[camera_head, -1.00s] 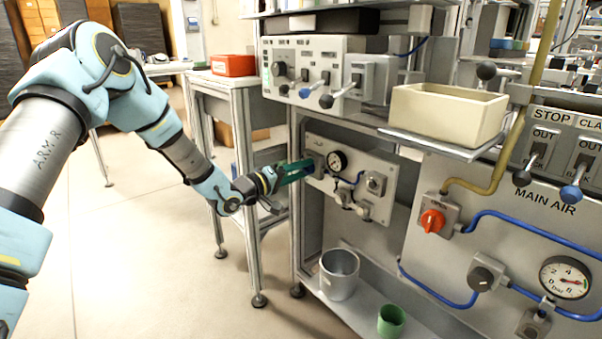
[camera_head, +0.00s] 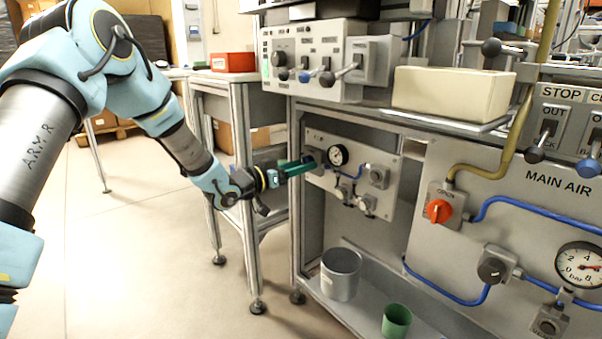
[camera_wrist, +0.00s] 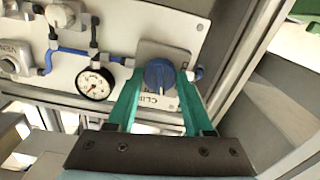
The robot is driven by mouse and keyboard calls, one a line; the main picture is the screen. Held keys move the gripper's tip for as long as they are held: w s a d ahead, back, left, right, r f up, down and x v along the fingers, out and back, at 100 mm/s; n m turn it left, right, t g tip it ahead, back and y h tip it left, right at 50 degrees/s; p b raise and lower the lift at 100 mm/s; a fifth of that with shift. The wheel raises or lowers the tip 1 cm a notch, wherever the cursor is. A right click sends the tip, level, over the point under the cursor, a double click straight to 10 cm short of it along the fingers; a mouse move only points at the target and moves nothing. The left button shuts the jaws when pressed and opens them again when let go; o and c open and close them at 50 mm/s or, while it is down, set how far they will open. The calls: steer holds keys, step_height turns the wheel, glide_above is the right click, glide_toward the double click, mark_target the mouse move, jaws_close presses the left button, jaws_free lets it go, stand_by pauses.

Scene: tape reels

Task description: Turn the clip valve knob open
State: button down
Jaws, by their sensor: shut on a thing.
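The clip valve knob (camera_wrist: 159,74) is a round blue knob with a raised grip bar, on a grey plate lettered "CLI..." in the wrist view. The rest of the lettering is hidden. My gripper (camera_wrist: 158,80) has green fingers, one on each side of the knob, shut on it. In the head view my gripper (camera_head: 300,164) reaches the left end of the small valve panel (camera_head: 352,172). The knob itself is hidden there behind the fingers.
A pressure gauge (camera_wrist: 95,83) sits close beside the knob on the panel. A frame post (camera_head: 295,210) stands just left of the panel. A grey cup (camera_head: 341,275) and a green cup (camera_head: 396,321) stand on the shelf below. An orange-red knob (camera_head: 438,211) is farther right.

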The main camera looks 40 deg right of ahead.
steer(key=shift+f+m+b, duration=0.1)
steer(key=shift+m+b, duration=1)
steer(key=shift+m, duration=0.8)
steer(key=shift+c, duration=1.5)
jaws_free()
steer(key=a+p, duration=0.1)
steer(key=a, duration=1)
steer(key=shift+w, duration=0.3)
